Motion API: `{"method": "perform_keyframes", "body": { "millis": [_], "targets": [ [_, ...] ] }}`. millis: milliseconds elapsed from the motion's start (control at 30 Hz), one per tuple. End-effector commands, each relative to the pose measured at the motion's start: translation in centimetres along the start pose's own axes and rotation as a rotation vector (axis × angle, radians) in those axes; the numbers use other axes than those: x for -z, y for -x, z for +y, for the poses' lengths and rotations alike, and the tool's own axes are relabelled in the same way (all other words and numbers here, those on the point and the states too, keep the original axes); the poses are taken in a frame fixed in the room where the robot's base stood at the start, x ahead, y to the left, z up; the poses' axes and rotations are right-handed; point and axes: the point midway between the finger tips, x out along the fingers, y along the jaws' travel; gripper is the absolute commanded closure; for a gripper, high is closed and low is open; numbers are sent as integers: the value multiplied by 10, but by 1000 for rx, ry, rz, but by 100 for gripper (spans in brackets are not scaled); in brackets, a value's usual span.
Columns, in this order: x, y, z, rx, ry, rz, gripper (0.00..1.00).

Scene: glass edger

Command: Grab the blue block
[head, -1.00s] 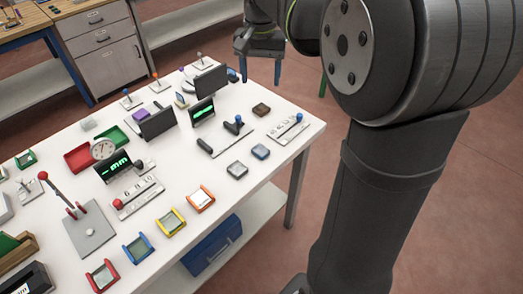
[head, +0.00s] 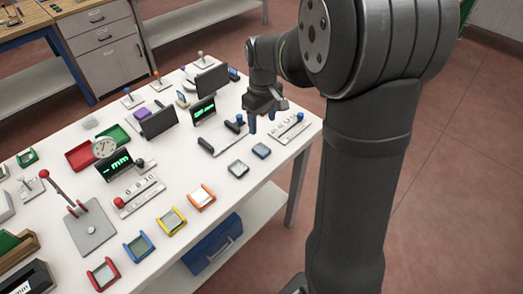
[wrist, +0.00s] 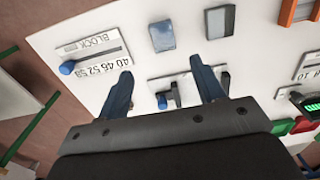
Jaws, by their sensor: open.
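The blue block (head: 261,151) is a small dark blue square piece lying flat near the right edge of the white table. It also shows in the wrist view (wrist: 162,36), pale blue-grey on top, beyond my fingertips and roughly centred between them. My gripper (head: 262,117) is open and empty above the table's right part, behind the block in the head view. In the wrist view my two blue fingers (wrist: 161,68) are spread wide, apart from the block.
A grey block (head: 238,169) lies left of the blue one. A slider panel labelled BLOCK (wrist: 92,52) with a blue knob (wrist: 67,67) and a lever unit (head: 222,140) stand close by. Several coloured frames line the table's front. Bare white table (head: 285,150) surrounds the block.

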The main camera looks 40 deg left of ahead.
Motion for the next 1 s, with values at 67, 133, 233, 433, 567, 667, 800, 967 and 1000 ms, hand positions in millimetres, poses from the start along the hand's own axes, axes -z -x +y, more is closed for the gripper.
{"method": "perform_keyframes", "body": {
  "millis": [67, 133, 233, 433, 567, 667, 800, 967, 1000],
  "targets": [
    [-1, -19, -1, 3, 0, -5, 38],
    [0, -32, -1, 2, 0, -3, 38],
    [0, -47, -1, 2, -1, -3, 38],
    [0, -59, -1, 1, -1, -1, 38],
    [2, -75, -4, 2, 0, -3, 38],
    [3, -91, -6, 2, 0, -3, 38],
    [4, -106, -5, 1, -1, -1, 38],
    [4, -109, -5, 0, -1, 0, 38],
    [4, -109, -5, 0, -1, 0, 38]
  ]
}}
